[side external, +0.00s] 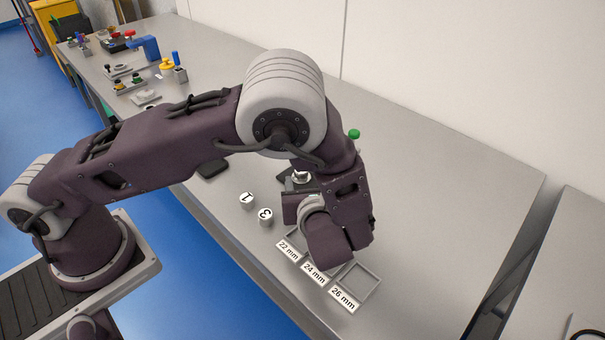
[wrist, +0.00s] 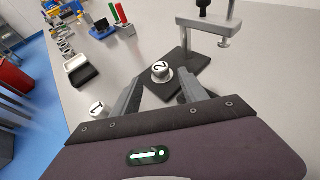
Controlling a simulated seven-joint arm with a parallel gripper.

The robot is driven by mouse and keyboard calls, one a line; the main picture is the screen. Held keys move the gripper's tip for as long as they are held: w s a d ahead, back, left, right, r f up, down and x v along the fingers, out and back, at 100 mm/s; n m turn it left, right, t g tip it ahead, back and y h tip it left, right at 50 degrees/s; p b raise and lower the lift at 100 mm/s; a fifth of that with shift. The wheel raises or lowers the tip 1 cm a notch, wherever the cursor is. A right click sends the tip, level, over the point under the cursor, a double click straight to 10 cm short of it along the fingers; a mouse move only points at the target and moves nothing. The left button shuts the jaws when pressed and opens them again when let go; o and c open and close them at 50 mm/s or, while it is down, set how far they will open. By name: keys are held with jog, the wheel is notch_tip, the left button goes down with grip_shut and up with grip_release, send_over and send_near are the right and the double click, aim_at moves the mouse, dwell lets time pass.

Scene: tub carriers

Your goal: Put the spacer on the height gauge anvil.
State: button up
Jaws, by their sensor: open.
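The white spacer marked 2 (wrist: 161,70) stands upright on the dark base (wrist: 190,78) of the height gauge, seemingly on its pale round anvil. In the side view a white piece, seemingly this spacer (side external: 301,177), shows partly beside my wrist. The gauge's grey arm (wrist: 208,22) reaches over the far end of the base. My gripper (wrist: 163,92) is open, its fingers on the near left and near right of spacer 2, with a gap to each. Spacer 1 (side external: 246,200) and spacer 3 (side external: 265,217) stand on the bench; spacer 1 also shows in the wrist view (wrist: 97,111).
Shallow trays, one empty (side external: 360,281), lie behind labels 22 mm (side external: 288,251), 24 mm (side external: 314,273) and 26 mm (side external: 343,299); my wrist hides part of them. Other fixtures stand far left. The right of the bench is clear.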

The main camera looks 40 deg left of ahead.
jog(key=v, duration=0.5)
jog(key=shift+s+d, duration=0.1)
jog(key=s+a+r+n+g+h, duration=0.2)
jog(key=s+a+r+n+g, duration=0.15)
jog(key=r+n, duration=0.25)
jog(key=s+a+r+n+g+h, duration=0.2)
jog(key=s+a+r+n+g, duration=0.1)
jog(key=s+a+r+n, duration=0.3)
jog(key=s+d+r+n+t+h, duration=0.2)
jog(key=s+r+n+t+h, duration=0.2)
jog(key=s+r+n, duration=0.5)
jog(key=s+n+h, duration=0.2)
jog(key=n, duration=0.2)
jog(key=shift+s+n+h, duration=0.3)
jog(key=shift+s+h, duration=0.05)
jog(key=shift+h, duration=0.05)
